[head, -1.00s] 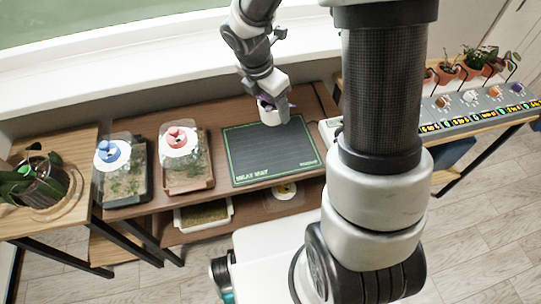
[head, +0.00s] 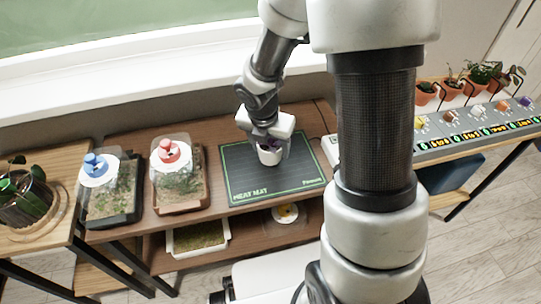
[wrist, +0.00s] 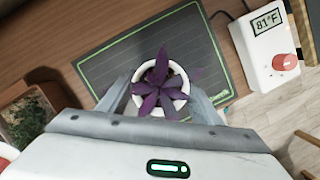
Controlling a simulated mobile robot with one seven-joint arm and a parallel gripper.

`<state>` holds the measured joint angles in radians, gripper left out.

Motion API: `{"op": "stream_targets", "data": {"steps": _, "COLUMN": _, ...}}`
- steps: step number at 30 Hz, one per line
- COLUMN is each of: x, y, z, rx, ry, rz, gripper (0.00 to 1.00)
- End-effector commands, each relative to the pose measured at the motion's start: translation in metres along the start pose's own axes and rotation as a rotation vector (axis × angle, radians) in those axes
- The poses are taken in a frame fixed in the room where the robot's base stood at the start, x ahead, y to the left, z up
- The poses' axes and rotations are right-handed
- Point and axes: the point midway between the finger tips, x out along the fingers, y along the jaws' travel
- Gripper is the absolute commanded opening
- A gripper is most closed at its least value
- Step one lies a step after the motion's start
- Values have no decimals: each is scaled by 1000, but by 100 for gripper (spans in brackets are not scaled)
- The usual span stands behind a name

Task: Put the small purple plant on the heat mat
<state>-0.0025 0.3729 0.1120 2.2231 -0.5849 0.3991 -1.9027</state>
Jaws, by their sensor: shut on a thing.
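The small purple plant (wrist: 162,82) has dark purple leaves and stands upright in a white pot (head: 268,155). My gripper (head: 269,148) is shut on the white pot, with one finger on each side of it in the wrist view (wrist: 158,100). The heat mat (head: 240,183) is a dark grey sheet with a green border and lies on the wooden bench. The pot is over the middle of the mat in both views. I cannot tell whether its base touches the mat. The mat also shows in the wrist view (wrist: 110,70).
A white controller (wrist: 265,50) reading 81°F with a red knob stands right of the mat. Two lidded planter trays, one with a blue knob (head: 95,165) and one with a red knob (head: 170,152), stand left. A shelf with potted plants (head: 480,75) is at right.

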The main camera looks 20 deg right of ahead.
Motion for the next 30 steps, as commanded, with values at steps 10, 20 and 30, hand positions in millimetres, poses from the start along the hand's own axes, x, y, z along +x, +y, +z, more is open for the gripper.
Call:
{"op": "stream_targets", "data": {"steps": 10, "x": 22, "y": 0, "z": -6, "rx": 0, "ry": 0, "rz": 0, "gripper": 30}}
{"op": "stream_targets", "data": {"steps": 20, "x": 25, "y": 0, "z": -7, "rx": 0, "ry": 1, "rz": -1, "gripper": 77}}
{"op": "stream_targets", "data": {"steps": 30, "x": 18, "y": 0, "z": -5, "rx": 0, "ry": -1, "rz": 0, "gripper": 77}}
